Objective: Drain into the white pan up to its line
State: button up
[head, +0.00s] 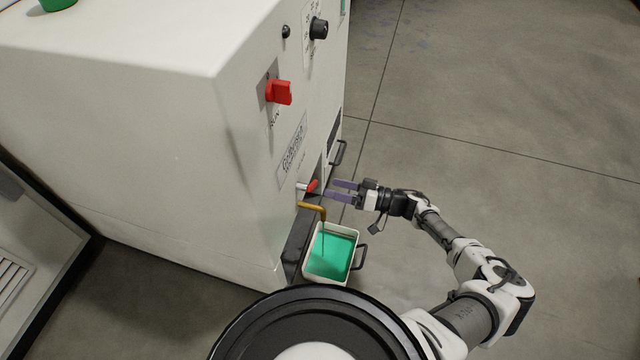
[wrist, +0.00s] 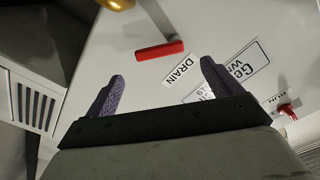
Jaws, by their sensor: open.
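The white pan (head: 346,278) stands below the brass spout (head: 313,206) at the machine's lower side. It holds green liquid (head: 335,248); I cannot make out its fill line. A thin dark streak runs from the spout's mouth down to the liquid. The red drain handle (head: 313,185) sits just above the spout; it also shows in the wrist view (wrist: 160,50) near the DRAIN label (wrist: 181,70). My gripper (head: 343,189) is open and empty, its purple fingers pointing at the handle from the right, apart from it. The wrist view shows the fingertips (wrist: 162,69) spread below the handle.
The white machine (head: 150,130) fills the left. A red RUN switch (head: 279,92) and a black knob (head: 319,27) are higher on its side. A dark handle (head: 340,152) sticks out behind my gripper. The floor (head: 480,110) to the right is clear.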

jog(key=v, duration=0.6)
jog(key=shift+d, duration=0.3)
dwell(0.7)
